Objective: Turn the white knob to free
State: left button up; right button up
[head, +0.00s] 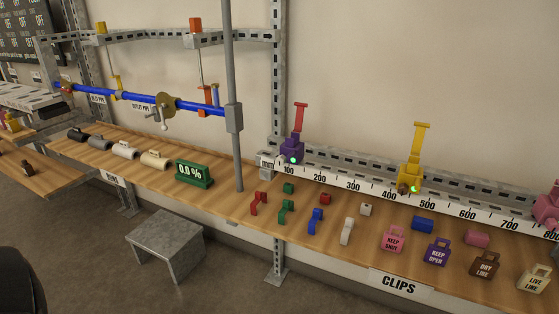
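No thing is clearly recognisable as the white knob. A brass round fitting (166,104) sits on the blue pipe (135,97), with a small pale handle (154,116) hanging below it; whether that is a knob, and how it is turned, is too small to tell. Other white pieces lie on the wooden bench: a white cylinder (124,150), a cream cylinder (155,160), a white clip (346,231) and a small white block (366,209). Neither of my grippers shows in the head view.
A grey vertical post (234,118) stands right of the pipe. A green display (194,174) reads 0.0 %. A scale rail (335,182) carries purple (292,150) and yellow (410,178) devices. Several labelled tags and clips cover the right bench. A grey stool (166,234) stands below.

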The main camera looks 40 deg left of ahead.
aim_at(281, 160)
jog(key=j+z, duration=0.15)
jog(key=j, duration=0.75)
jog(key=k+j+z, duration=0.15)
jog(key=j, duration=0.75)
